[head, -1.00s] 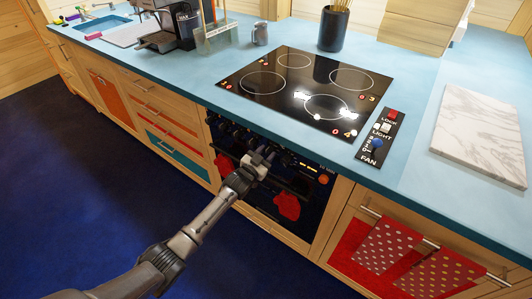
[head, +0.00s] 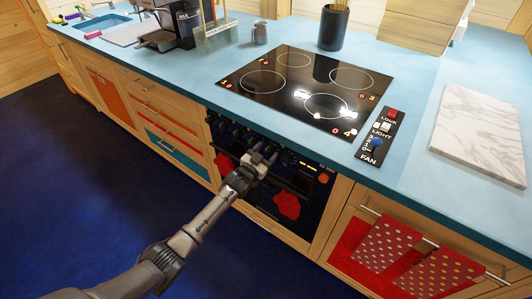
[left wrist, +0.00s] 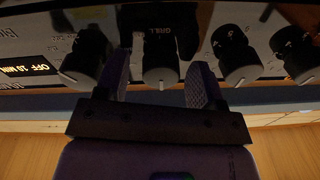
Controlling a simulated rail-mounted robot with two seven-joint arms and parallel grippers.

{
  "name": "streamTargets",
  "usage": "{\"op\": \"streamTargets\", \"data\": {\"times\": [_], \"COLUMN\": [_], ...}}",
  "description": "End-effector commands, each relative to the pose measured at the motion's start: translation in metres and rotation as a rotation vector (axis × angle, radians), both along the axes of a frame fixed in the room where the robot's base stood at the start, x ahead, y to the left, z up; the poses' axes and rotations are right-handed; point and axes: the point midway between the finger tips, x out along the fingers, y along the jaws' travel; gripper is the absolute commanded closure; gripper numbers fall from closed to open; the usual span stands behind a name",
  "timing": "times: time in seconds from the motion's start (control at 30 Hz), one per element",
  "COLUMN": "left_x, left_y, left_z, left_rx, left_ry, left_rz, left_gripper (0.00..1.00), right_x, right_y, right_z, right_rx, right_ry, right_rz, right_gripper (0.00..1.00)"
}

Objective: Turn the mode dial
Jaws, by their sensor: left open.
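The oven's control panel with its row of dark dials (head: 238,132) is below the cooktop in the head view. My left gripper (head: 264,156) is in front of this panel and covers part of it. In the left wrist view several black dials with white pointer lines show. My open left gripper (left wrist: 158,85) has one finger on each side of a middle dial (left wrist: 160,62), which sits between the fingertips. Contact cannot be told. Another dial (left wrist: 84,60) is just left of the fingers and one (left wrist: 235,56) is just right. Which is the mode dial is not readable.
The black cooktop (head: 298,85) lies above the oven in the blue counter (head: 420,110). Red mitts hang on the oven front, and dotted towels (head: 385,245) hang at right. A lit display (left wrist: 30,69) is beside the dials. The floor in front is clear.

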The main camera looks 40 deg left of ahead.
Motion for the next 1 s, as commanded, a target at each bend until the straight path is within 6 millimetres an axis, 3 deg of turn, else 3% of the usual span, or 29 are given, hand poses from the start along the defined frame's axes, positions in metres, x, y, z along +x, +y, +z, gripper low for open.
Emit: {"op": "streamTargets", "data": {"times": [0.27,0.7,1.0], "left_x": [-0.012,-0.092,-0.129], "left_y": [-0.001,-0.006,-0.009], "left_z": [-0.002,-0.008,-0.01], "left_rx": [0.0,0.0,0.0], "left_ry": [0.001,0.002,0.001], "left_rz": [0.0,-0.001,0.0], "left_gripper": [0.38,0.38,0.38], "right_x": [0.0,0.0,0.0], "right_y": [-0.001,0.0,0.002], "right_z": [0.002,0.007,0.008], "right_rx": [-0.004,0.001,0.007], "right_ry": [0.0,0.0,0.0], "right_rz": [0.003,-0.001,-0.004], "right_gripper": [1.0,1.0,1.0]}}
